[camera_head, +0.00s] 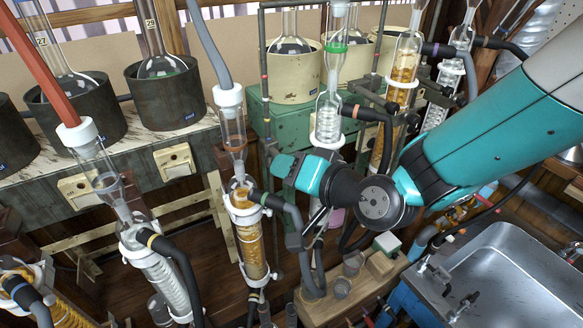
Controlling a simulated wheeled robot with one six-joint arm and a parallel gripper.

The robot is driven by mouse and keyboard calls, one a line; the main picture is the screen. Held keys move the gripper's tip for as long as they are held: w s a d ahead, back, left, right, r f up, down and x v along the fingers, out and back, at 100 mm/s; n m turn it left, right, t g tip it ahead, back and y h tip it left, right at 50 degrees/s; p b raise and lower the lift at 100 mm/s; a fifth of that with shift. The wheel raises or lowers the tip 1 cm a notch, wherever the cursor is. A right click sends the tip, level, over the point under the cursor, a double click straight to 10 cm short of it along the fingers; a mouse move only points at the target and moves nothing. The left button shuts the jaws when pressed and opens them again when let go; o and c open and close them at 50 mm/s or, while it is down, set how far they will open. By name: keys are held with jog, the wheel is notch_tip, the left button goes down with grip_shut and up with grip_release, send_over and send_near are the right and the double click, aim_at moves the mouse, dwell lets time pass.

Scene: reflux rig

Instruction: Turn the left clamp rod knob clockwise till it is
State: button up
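My teal arm reaches in from the right, and its dark wrist joint stands in front of the glassware near the middle. My gripper (315,226) points down below the wrist, small and dark against black hoses. I cannot tell whether its fingers are open or shut, or whether they touch anything. A left upright clamp rod (264,62) with reddish bands rises just left of the wrist, behind the glass. Its lower part is hard to follow. I cannot make out the left clamp rod knob; it may be hidden by the wrist or too small to see.
Glass columns with amber packing (250,245) and black hoses crowd around the wrist. Heating mantles (165,95) with flasks stand on the bench behind. A metal sink (510,285) is at lower right. A wooden block with beakers (345,300) lies below the gripper.

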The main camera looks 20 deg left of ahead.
grip_shut()
jog(key=c, duration=0.5)
grip_release()
jog(key=shift+f+m+b, duration=0.2)
jog(key=shift+m+b, duration=0.1)
jog(key=shift+b, duration=0.7)
jog(key=m+y+b, duration=0.1)
jog(key=b, duration=0.2)
jog(key=shift+f+m, duration=0.15)
jog(key=shift+m, duration=0.25)
jog(key=m+y+b, duration=0.2)
jog(key=m+b, duration=0.1)
jog(key=b, duration=0.2)
jog(key=shift+m+g, duration=0.3)
jog(key=shift+m, duration=0.1)
jog(key=shift+r+m+t+y+b, duration=0.2)
jog(key=shift+m+y+b, duration=0.2)
jog(key=shift+m+b, duration=0.55)
jog(key=shift+r+m+t+y+b, duration=0.15)
jog(key=shift+m+y+b, duration=0.35)
jog(key=shift+m, duration=0.75)
